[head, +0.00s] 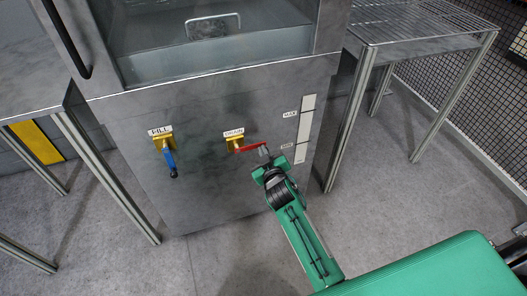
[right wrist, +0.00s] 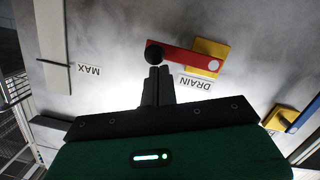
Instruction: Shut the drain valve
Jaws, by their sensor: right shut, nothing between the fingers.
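The drain valve is a yellow body (head: 234,145) under a DRAIN label, on the front of a grey metal cabinet. Its red lever (head: 252,148) points right, close to horizontal. In the right wrist view the red lever (right wrist: 185,57) runs from the yellow body (right wrist: 207,47) to a black knob (right wrist: 153,53) at its free end. My right gripper (head: 265,160) is at this free end. Its fingers (right wrist: 158,74) are together and empty, with their tips right by the knob; whether they touch it I cannot tell. My left gripper is out of view.
A FILL valve with a blue lever (head: 170,160) hanging down is left of the drain valve. A white level strip (head: 305,128) with MAX and MIN labels is to the right. A glass-fronted tank (head: 205,55) is above. Metal tables (head: 415,22) flank the cabinet.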

